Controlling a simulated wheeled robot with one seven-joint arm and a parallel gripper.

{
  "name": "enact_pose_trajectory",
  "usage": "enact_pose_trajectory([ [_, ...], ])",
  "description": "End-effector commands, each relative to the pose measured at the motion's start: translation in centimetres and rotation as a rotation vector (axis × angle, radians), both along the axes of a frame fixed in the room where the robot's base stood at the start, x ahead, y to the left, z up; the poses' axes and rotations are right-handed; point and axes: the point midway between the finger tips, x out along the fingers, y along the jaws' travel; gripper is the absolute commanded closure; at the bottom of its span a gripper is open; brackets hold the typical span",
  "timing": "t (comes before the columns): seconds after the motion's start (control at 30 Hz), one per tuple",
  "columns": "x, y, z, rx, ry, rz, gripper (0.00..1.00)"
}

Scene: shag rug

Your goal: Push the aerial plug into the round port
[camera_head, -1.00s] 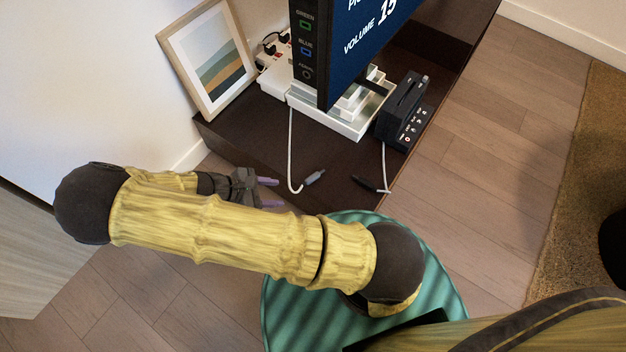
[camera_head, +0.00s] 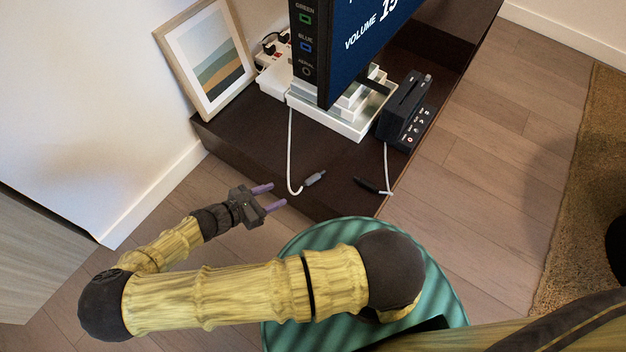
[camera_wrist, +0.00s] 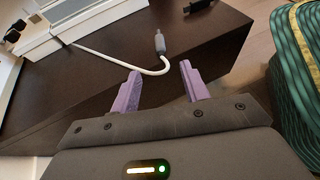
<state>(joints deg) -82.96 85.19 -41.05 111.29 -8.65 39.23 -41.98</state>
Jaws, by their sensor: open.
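A grey plug (camera_head: 315,178) on a white cable lies on the dark cabinet top (camera_head: 262,140) near its front edge; it also shows in the wrist view (camera_wrist: 160,43). A black plug (camera_head: 366,184) on another white cable lies to its right. I cannot tell by label which is the aerial plug. The round port (camera_head: 307,71) sits lowest on the screen's side panel, below the green and blue sockets; its label is small. My gripper (camera_head: 269,197) is open and empty, left of the grey plug, off the cabinet's front edge. Its purple fingers (camera_wrist: 159,72) point toward the cabinet.
The screen (camera_head: 350,45) stands on a white base (camera_head: 335,122). A black box (camera_head: 405,112) with sockets is right of it. A picture frame (camera_head: 207,60) and a power strip (camera_head: 272,68) are behind at left. The cabinet top around the plugs is mostly clear.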

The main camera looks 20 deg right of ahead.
Motion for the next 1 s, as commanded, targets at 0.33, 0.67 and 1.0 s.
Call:
enact_pose_trajectory([
  [0.33,1.8,-5.6,-2.9,-0.002,-0.001,-0.004,0.55],
  [0.67,2.7,-8.0,-3.5,0.001,0.000,0.000,0.55],
  [1.0,2.8,-8.4,-3.9,0.000,-0.001,-0.002,0.55],
])
